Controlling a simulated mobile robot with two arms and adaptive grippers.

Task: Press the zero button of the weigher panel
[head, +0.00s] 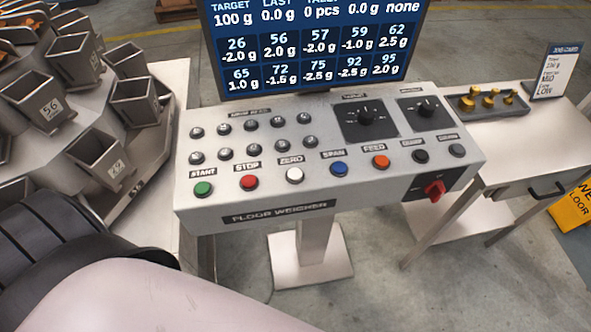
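The weigher panel (330,150) is a light grey sloped console on a pedestal, marked "FLOOR WEIGHER" on its front edge. Its zero button (295,175) is white and round, in the front row under a "ZERO" label (291,160). Nothing covers it. To its left are the red stop button (249,182) and the green start button (203,188). To its right is the blue span button (339,168). A pale arm link with a black ring, seemingly mine, fills the lower left. Neither of my grippers shows in the head view.
A screen (315,45) stands behind the panel. A weigher with several grey buckets (60,110) is close on the left. A side table (530,140) with brass weights (490,98) stands right, near a yellow floor sign (573,208). A red rotary switch (434,190) sticks out at the panel's front right.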

